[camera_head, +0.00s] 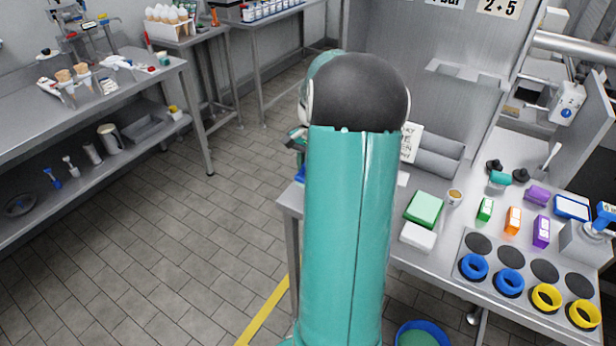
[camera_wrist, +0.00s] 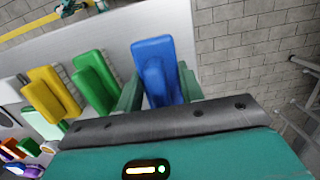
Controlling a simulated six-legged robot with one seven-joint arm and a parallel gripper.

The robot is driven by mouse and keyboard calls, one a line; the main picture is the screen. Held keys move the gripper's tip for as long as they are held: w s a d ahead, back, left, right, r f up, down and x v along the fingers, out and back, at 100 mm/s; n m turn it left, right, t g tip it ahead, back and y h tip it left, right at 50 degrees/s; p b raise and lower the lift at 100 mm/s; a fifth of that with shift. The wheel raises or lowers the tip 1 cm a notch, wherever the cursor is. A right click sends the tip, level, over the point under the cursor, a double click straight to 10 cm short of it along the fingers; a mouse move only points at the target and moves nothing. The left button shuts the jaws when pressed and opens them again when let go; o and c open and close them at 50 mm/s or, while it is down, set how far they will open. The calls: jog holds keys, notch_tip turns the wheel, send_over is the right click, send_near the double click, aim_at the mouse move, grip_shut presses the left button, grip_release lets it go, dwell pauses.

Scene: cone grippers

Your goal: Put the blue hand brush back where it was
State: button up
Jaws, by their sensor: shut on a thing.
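The blue hand brush (camera_wrist: 155,55) is between the two green fingers of my gripper (camera_wrist: 160,92) in the wrist view, and the fingers are shut on it. It lines up beside a green hand brush (camera_wrist: 92,70) and a yellow hand brush (camera_wrist: 50,92), close to the table's edge. I cannot tell whether it touches the tabletop. In the head view my arm hides most of the gripper and the brushes; only a small blue patch (camera_head: 300,174) shows left of the arm, at the table's corner.
The steel table (camera_head: 410,262) holds a green sponge block (camera_head: 424,208), a white block (camera_head: 417,237), small coloured boxes, and blue and yellow rings (camera_head: 473,266). A bucket (camera_head: 422,335) stands on the floor in front. Tiled floor is open to the left, before a shelved bench (camera_head: 150,85).

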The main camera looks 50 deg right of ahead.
jog(key=shift+w+d+f, duration=0.1)
jog(key=shift+w+f, duration=0.15)
jog(key=shift+f, duration=0.15)
jog(key=shift+w+f, duration=0.1)
jog(key=shift+f, duration=1.45)
jog(key=shift+f, duration=0.15)
jog(key=o, duration=1)
jog(key=shift+c, duration=0.2)
jog(key=r, duration=0.4)
jog(key=d+r, duration=0.1)
jog(key=r, duration=0.7)
jog(key=shift+d+r, duration=0.15)
jog(key=shift+d, duration=0.05)
